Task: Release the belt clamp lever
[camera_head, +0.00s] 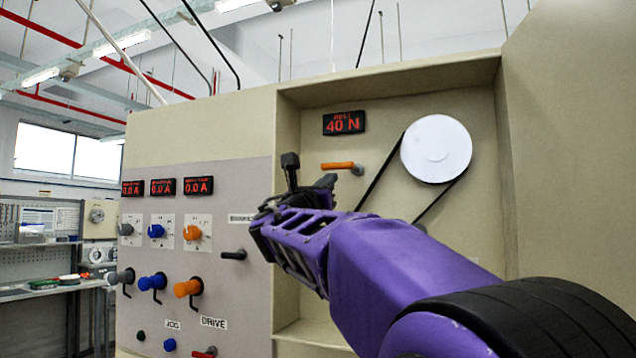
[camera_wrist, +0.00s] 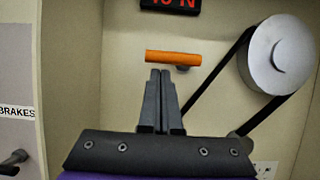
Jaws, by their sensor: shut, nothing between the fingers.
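The belt clamp lever, an orange handle (camera_head: 338,166), lies horizontal on the back wall of the recess, under a red display (camera_head: 344,123) that reads 40 N. In the wrist view the orange lever (camera_wrist: 172,57) is just beyond and above my fingertips, with its dark pivot at its right part. My gripper (camera_head: 308,172) is shut and empty, pointing into the recess. In the wrist view its two fingers (camera_wrist: 160,74) stand side by side below the lever; I cannot tell whether they touch it.
A white pulley (camera_head: 437,149) with a black belt (camera_head: 382,170) is right of the lever; the belt runs down behind my arm. The left panel (camera_head: 225,180) carries knobs, levers and displays reading 0.0 A. A black lever (camera_head: 233,255) sits near the recess's left edge.

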